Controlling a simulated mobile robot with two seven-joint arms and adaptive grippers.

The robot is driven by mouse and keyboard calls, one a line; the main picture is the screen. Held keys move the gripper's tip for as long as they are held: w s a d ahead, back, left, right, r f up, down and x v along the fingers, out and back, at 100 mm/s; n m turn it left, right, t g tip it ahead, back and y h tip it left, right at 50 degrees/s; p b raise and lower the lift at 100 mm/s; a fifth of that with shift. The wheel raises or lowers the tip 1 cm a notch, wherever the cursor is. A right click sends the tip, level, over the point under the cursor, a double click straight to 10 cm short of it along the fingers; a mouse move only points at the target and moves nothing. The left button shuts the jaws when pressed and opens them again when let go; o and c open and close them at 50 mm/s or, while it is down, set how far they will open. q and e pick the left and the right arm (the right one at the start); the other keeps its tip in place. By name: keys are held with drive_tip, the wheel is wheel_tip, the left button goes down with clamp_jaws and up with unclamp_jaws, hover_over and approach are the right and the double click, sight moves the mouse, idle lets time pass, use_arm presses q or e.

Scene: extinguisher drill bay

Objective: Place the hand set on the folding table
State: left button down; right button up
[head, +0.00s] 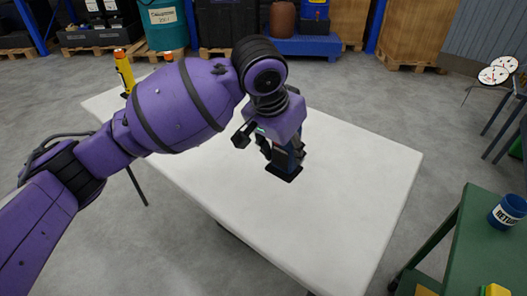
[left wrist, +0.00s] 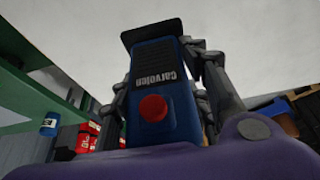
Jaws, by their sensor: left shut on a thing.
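The hand set (head: 287,164) is a blue and black block with a dark flat base. It stands roughly upright over the middle of the white folding table (head: 340,200). I cannot tell whether its base touches the tabletop. My left gripper (head: 281,150) is shut on the hand set, reaching down from above. In the left wrist view the hand set (left wrist: 152,85) shows a red button and the word "Carvolen", with gripper fingers on both sides. My right gripper is not in view.
A yellow torch-like object (head: 124,72) stands at the table's far left corner. A green table (head: 490,240) at the right holds a blue cup (head: 508,210) and a yellow item (head: 495,290). Bare tabletop surrounds the hand set to the right and front.

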use_arm(q)
drive_tip(key=w+f, duration=0.3)
drive_tip(key=w+a+f+b, duration=0.1)
drive_tip(key=w+f, duration=0.2)
drive_tip(key=f, duration=0.1)
drive_tip(key=w+a+f+b, duration=0.1)
drive_tip(key=w+f, duration=0.1)
drive_tip(key=f, duration=0.1)
drive_tip(key=shift+w+a+f, duration=0.2)
drive_tip(key=shift+w+f, duration=0.2)
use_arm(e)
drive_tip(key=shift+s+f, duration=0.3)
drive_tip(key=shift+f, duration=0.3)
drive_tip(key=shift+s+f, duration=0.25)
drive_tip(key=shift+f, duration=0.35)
use_arm(q)
drive_tip(key=shift+s, duration=0.1)
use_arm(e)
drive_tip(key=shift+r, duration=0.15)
use_arm(q)
drive_tip(key=c, duration=1)
unclamp_jaws()
drive_tip(key=shift+f, duration=0.15)
